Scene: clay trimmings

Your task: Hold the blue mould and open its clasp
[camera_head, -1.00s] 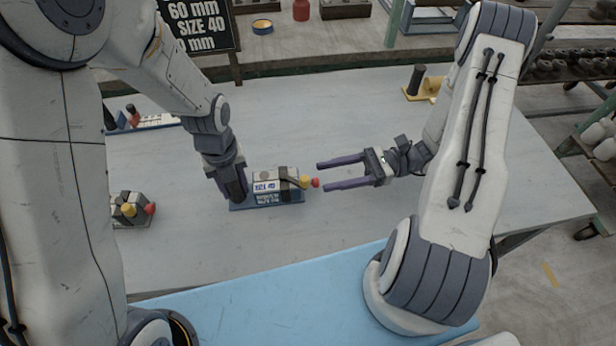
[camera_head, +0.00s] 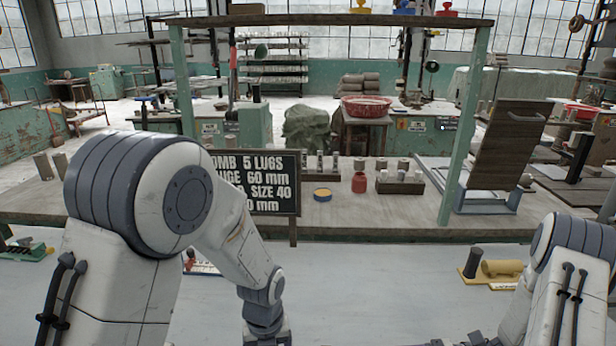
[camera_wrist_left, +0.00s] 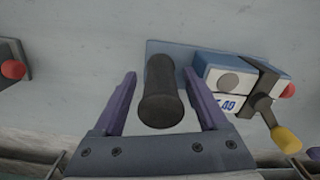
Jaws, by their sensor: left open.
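That gripper is open, with a finger on each side of the handle and visible gaps.
Part of another block with a red knob (camera_wrist_left: 13,69) lies left in the left wrist view. A yellow tool with a dark handle (camera_head: 492,270) is at the worktop's right. A green item (camera_head: 25,250) is at far left.

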